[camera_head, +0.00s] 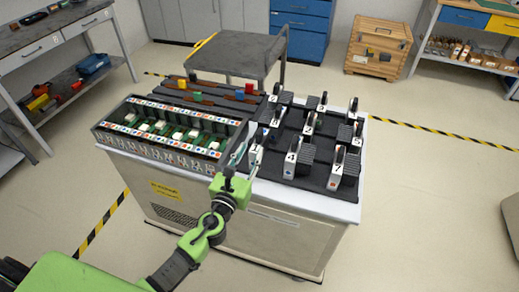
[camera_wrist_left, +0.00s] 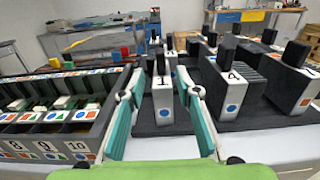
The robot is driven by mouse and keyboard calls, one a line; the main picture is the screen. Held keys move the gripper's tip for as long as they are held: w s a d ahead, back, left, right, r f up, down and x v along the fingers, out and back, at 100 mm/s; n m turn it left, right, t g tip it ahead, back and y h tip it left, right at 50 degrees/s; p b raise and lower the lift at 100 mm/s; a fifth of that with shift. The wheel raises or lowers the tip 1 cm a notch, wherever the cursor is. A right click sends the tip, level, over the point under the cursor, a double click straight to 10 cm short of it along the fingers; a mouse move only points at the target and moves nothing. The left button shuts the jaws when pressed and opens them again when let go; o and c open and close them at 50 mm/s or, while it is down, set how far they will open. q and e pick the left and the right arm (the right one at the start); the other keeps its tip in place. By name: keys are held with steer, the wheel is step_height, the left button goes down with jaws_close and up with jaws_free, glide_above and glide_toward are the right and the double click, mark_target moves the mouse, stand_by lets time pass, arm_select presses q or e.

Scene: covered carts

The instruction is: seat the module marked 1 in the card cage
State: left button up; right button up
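The module marked 1 (camera_head: 256,158) stands upright at the left edge of the dark module rack; it has a white front with a blue circle and a dark handle on top. In the left wrist view, module 1 (camera_wrist_left: 162,103) shows between and just beyond the fingers of my open left gripper (camera_wrist_left: 160,98). I cannot tell whether a finger touches it. In the head view, my left gripper (camera_head: 244,158) is at the cart's front, by module 1. The card cage (camera_head: 165,153) is left of it, with green boards and numbered slots. My right gripper is not in view.
Several other numbered modules stand on the dark rack (camera_head: 311,180), including module 4 (camera_head: 291,157) and module 7 (camera_head: 337,167) close to the right. Coloured blocks lie in trays behind the cage. A grey cart (camera_head: 235,55) stands behind.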

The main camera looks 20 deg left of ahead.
mark_target(257, 138)
arm_select(q)
steer(key=w, duration=0.3)
steer(key=shift+w+d+r, duration=0.1)
steer(key=shift+w, duration=0.65)
steer(key=w, duration=0.4)
steer(key=shift+w+d, duration=0.15)
steer(key=shift+w, duration=0.05)
steer(key=shift+s, duration=0.1)
steer(key=shift+c, duration=0.5)
jaws_close()
